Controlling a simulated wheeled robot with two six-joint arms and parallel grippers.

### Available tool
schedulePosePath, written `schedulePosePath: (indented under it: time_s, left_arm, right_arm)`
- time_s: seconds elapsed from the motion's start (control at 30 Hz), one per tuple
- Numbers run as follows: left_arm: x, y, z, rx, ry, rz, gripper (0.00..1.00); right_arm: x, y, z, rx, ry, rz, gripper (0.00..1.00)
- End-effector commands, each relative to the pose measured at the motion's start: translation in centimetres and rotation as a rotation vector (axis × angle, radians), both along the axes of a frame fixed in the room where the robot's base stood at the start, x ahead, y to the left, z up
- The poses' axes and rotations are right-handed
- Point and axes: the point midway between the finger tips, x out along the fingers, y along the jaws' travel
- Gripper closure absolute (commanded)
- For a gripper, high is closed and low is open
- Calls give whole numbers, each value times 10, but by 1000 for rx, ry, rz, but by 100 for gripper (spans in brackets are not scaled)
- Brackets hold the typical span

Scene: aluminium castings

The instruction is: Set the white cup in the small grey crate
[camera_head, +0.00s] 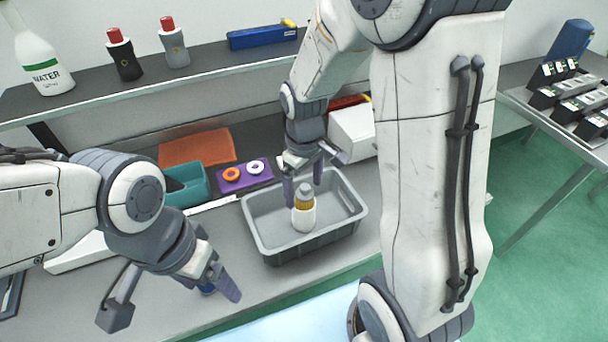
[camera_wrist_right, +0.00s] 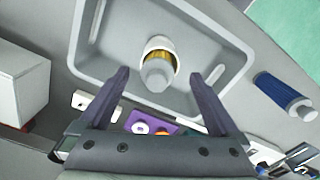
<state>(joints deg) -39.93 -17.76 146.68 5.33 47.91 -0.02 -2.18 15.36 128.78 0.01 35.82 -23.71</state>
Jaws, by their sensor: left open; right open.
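The white cup (camera_head: 304,218) stands upright inside the small grey crate (camera_head: 312,243), near its middle. A yellow bottle-like piece with a grey cap (camera_head: 304,197) stands in the cup. My right gripper (camera_head: 304,180) is open above the crate, its fingers pointing down near the capped piece. In the right wrist view, the cup (camera_wrist_right: 160,42) and the crate (camera_wrist_right: 90,62) lie beyond the two spread, empty fingertips (camera_wrist_right: 157,74). My left gripper (camera_head: 172,302) is open and empty over the bench's front left.
A blue cylinder (camera_wrist_right: 285,96) is partly hidden by my left gripper in the head view. A teal bin (camera_head: 188,188), an orange mat (camera_head: 195,147) and a purple plate with rings (camera_head: 244,180) lie behind the crate. A white box (camera_head: 352,130) stands behind right. Bottles line the shelf (camera_head: 150,80).

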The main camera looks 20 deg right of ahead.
Motion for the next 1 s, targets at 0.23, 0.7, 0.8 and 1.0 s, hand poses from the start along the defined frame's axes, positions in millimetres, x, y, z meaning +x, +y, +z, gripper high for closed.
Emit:
schedulePosePath:
  time_s: [0.23, 0.7, 0.8, 1.0]
  left_arm:
    - [0, 0, -1, 0, 0, 0, 18]
    - [0, 0, 0, 0, 0, 0, 18]
    - [0, 0, 0, 0, 0, 0, 18]
    - [0, 0, 0, 0, 0, 0, 18]
  right_arm:
    - [1, 0, 36, 0, -3, 0, 2]
    - [-136, 115, 76, 68, -19, 155, 2]
    - [-165, 123, 77, 83, -13, 177, 2]
    - [-182, 125, 76, 90, -6, 186, 2]
